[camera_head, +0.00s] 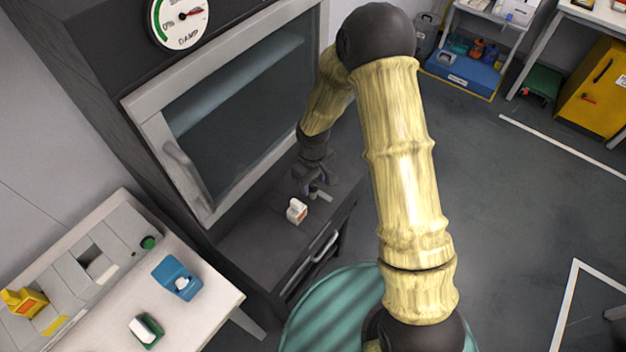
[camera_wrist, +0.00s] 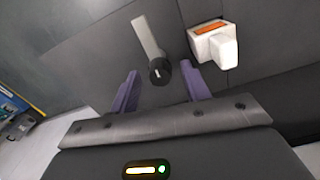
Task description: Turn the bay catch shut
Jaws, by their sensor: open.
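The catch is a pale grey lever (camera_wrist: 147,36) on a round black hub (camera_wrist: 160,72). In the head view the lever (camera_head: 321,194) shows on the dark ledge below the cabinet door, near its lower right corner. My gripper (camera_head: 312,186) is at the catch, pointing down. In the wrist view its two purple fingers (camera_wrist: 160,84) are open and empty, one on each side of the hub in the picture. The lever extends beyond the fingertips, up and slightly left. I cannot tell whether a finger touches the hub. The windowed door (camera_head: 240,105) appears closed.
A white block with an orange top (camera_wrist: 213,45) sits just right of the catch; the head view shows it (camera_head: 296,211) on the ledge. A white bench (camera_head: 205,304) with a blue holder (camera_head: 177,278) stands at lower left. Floor at right is largely clear.

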